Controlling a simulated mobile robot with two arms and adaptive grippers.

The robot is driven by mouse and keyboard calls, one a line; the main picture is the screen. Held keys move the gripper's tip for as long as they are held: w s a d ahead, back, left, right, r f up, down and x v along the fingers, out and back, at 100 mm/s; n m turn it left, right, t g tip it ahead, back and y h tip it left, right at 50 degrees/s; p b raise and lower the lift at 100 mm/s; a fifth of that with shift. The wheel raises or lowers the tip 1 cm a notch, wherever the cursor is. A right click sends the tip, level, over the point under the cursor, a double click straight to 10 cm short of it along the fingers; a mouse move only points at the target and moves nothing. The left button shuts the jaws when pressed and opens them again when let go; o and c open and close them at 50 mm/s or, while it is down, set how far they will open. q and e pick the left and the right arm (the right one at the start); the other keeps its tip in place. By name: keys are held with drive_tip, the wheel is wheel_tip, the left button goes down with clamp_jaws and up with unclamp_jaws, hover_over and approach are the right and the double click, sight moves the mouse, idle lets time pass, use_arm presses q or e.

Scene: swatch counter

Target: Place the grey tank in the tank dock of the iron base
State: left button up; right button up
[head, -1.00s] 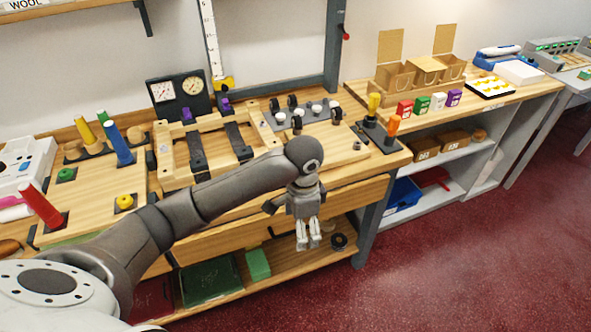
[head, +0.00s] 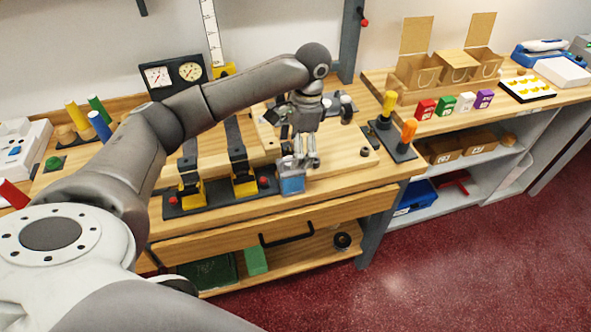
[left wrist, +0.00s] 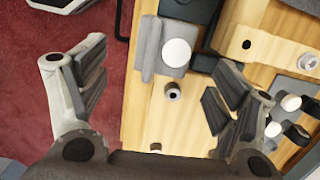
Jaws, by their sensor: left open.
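A small blue-grey block (head: 291,184), apparently the grey tank, stands near the front edge of the workbench, right of two black straps. In the left wrist view a grey block with a round white cap (left wrist: 149,48) appears to be this tank. My left gripper (head: 302,160) reaches over the bench from behind and above the tank, partly covering it in the head view. Its two fingers (left wrist: 155,95) are wide apart with nothing held between them. I cannot tell for sure which thing is the iron base; its tank dock is not recognisable. My right gripper is not in view.
Black clamp plates with yellow parts (head: 190,197) lie left of the tank. A black stand with yellow and orange handles (head: 404,152) is to the right. A drawer handle (head: 287,236) sticks out below. A blue-and-white device (head: 530,52) lies far right. Bare wood shows around the gripper.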

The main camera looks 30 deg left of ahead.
sight(291, 171)
use_arm(q)
drive_tip(key=shift+s+a+f, duration=0.1)
drive_tip(key=shift+s+f, duration=0.4)
drive_tip(key=shift+f, duration=0.05)
drive_tip(key=shift+s+f, duration=0.1)
drive_tip(key=shift+f, duration=0.25)
drive_tip(key=f, duration=0.1)
drive_tip(key=f+p, duration=0.1)
drive_tip(key=f, duration=0.1)
drive_tip(key=a+f+p, duration=0.1)
drive_tip(key=f, duration=0.1)
drive_tip(key=shift+w, duration=0.3)
drive_tip(key=shift+s+f, duration=0.1)
drive_tip(key=shift+f, duration=0.4)
drive_tip(key=c, duration=1.2)
drive_tip(key=shift+c, duration=0.4)
drive_tip(key=shift+r, duration=0.1)
